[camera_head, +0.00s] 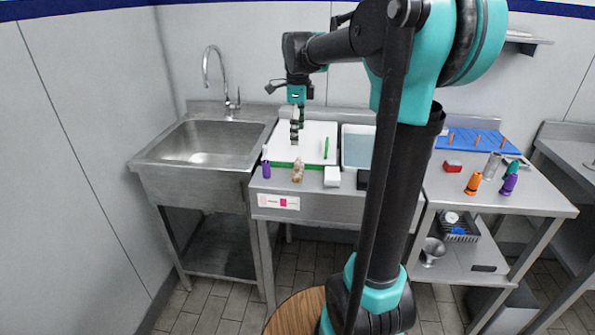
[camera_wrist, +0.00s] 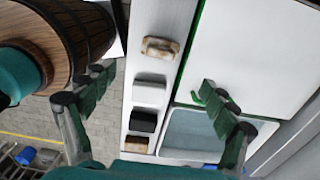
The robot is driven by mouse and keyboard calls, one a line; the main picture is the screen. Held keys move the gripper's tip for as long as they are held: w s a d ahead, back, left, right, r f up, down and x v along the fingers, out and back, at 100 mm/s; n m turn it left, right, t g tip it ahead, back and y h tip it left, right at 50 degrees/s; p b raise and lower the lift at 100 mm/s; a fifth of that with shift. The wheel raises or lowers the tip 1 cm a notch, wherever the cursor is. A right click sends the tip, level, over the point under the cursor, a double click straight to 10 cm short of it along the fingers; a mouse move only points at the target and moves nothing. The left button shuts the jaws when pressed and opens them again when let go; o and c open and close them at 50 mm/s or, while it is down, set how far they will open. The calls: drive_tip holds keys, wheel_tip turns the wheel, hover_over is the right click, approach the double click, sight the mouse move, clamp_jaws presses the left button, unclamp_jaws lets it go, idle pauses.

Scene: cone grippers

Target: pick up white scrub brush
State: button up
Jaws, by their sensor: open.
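The likely white scrub brush (camera_head: 332,176) is a small white block on the front strip of the steel counter. It also shows in the wrist view (camera_wrist: 150,92), between a brown-and-white object (camera_wrist: 160,47) and a black block (camera_wrist: 142,122). I cannot make out its bristles. My gripper (camera_head: 295,134) hangs above the white board (camera_head: 318,136), behind and to the left of the white block in the head view. In the wrist view my gripper (camera_wrist: 155,80) has its green fingers spread wide, with nothing between them touching. The white block appears in the gap, farther off.
A purple bottle (camera_head: 266,169) and a brown-and-white object (camera_head: 298,171) stand left of the block. A black block (camera_head: 363,179) sits close to its right. A pale blue bin (camera_head: 357,145) is behind, and a sink (camera_head: 205,140) lies left.

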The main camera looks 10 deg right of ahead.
sight(298, 160)
wheel_tip(298, 160, down, 13)
idle(0.6)
drive_tip(key=c, duration=1.2)
